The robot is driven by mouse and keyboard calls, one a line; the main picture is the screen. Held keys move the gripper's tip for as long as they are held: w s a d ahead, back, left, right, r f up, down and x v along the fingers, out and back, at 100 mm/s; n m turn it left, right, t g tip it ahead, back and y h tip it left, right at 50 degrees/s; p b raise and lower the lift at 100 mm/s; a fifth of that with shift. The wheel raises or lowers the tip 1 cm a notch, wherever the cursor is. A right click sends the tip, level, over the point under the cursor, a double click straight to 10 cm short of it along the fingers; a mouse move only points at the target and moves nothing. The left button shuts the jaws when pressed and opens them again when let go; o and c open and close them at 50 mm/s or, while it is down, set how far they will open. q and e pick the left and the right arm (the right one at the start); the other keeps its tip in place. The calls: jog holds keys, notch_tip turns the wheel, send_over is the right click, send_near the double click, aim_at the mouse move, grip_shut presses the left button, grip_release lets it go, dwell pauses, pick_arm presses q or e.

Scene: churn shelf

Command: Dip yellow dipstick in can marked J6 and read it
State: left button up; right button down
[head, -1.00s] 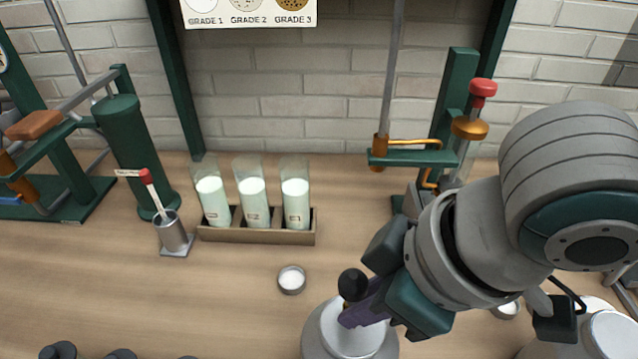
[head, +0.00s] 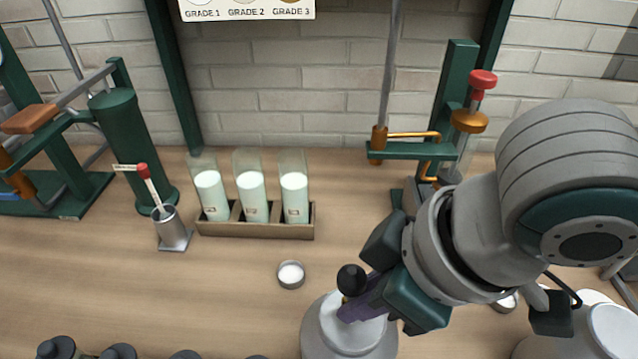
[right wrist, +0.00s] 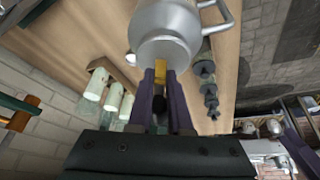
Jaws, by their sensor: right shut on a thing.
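My right gripper (head: 362,305), with purple fingers, is shut on the yellow dipstick (head: 345,298), which has a round black knob (head: 351,279) on top. The dipstick is over the mouth of a grey metal can (head: 347,343) at the bottom centre of the head view. In the right wrist view, a short yellow piece (right wrist: 161,68) shows between the fingers, with the can (right wrist: 168,20) right beyond it. I cannot tell how deep the stick's lower end is. No mark on this can is readable. My left gripper is not in view.
A wooden rack (head: 255,230) of several milk-filled glass tubes stands at the back. A small metal dish (head: 290,274) sits left of the can. A small cup (head: 171,228) holds a red-tipped stick. Dark knobbed weights (head: 58,347) line the front edge. Another can (head: 612,330) stands at right.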

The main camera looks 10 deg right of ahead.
jog(key=shift+f, duration=0.4)
dwell(0.8)
notch_tip(320, 180, up, 19)
jog(key=p, duration=2.1)
